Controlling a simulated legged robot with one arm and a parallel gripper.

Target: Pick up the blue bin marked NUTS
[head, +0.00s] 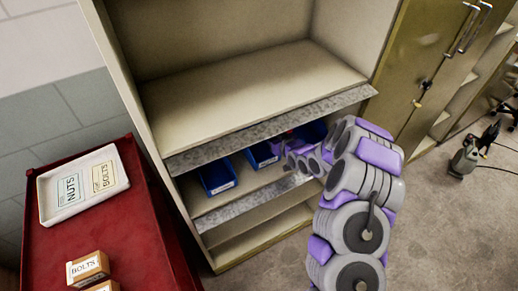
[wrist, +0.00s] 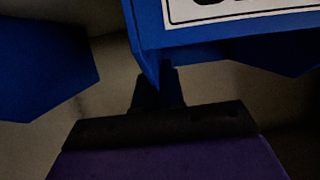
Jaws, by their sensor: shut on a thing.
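Several blue bins sit on the middle shelf of the open cabinet in the head view: a left one (head: 218,178), a middle one (head: 262,155) and one at the right (head: 312,131), partly behind my arm. My arm reaches into this shelf, and its end is small and partly hidden there. In the wrist view my gripper (wrist: 158,88) is shut at the lower corner of a blue bin (wrist: 150,30). That bin's white label (wrist: 240,8) is cut off, showing only part of a dark letter, so I cannot read NUTS on it.
Another blue bin (wrist: 45,70) is at the left in the wrist view. A metal-edged shelf (head: 270,130) lies above the bins. A red cart (head: 120,235) at the left holds a white tray (head: 105,205) with NUTS and BOLTS labels and a BOLTS box (head: 88,268).

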